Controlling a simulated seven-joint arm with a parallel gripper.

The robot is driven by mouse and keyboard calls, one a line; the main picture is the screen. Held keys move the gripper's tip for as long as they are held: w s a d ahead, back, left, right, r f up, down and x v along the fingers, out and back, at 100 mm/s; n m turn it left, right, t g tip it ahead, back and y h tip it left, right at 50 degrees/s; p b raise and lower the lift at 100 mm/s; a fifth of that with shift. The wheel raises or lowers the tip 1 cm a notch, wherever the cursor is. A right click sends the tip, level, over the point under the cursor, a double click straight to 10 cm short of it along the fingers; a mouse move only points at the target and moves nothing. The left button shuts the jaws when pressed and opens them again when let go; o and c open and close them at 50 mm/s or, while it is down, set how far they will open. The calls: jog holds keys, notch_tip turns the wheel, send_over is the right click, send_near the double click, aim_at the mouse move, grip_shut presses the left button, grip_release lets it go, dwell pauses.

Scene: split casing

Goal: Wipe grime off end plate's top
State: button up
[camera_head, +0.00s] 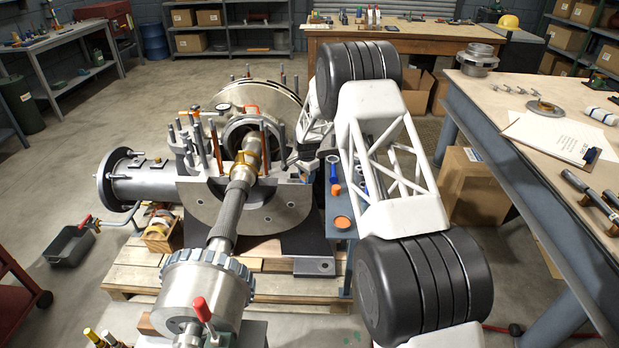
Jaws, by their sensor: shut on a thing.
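The split casing (265,212) stands on a pallet in the head view, with a shaft (232,205) lying through it. I cannot tell for certain which face is the end plate; no grime can be made out at this size. My gripper (303,168) is small and dark, at the right side of the casing near its upper edge, below my white wrist link. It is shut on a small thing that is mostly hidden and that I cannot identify. Whether that thing touches the casing is unclear.
Upright studs (190,150) and a dial gauge (224,107) stand on the casing. A ribbed drum (200,285) is on the shaft's near end. A small blue stand (341,222) with tools and an orange lid is at the right. A workbench (480,95) stands further right.

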aim_at(286, 181)
jog(key=shift+a, duration=0.3)
jog(key=shift+a+f, duration=0.1)
jog(key=shift+a, duration=0.1)
jog(key=shift+a+r, duration=0.3)
jog(key=shift+a, duration=0.5)
jog(key=shift+a+f, duration=0.2)
jog(key=shift+a, duration=0.35)
jog(key=shift+a+f, duration=0.2)
jog(key=shift+a, duration=0.35)
jog(key=shift+a+r, duration=0.1)
jog(key=shift+a, duration=1.75)
notch_tip(286, 181, up, 8)
jog(key=shift+d, duration=0.1)
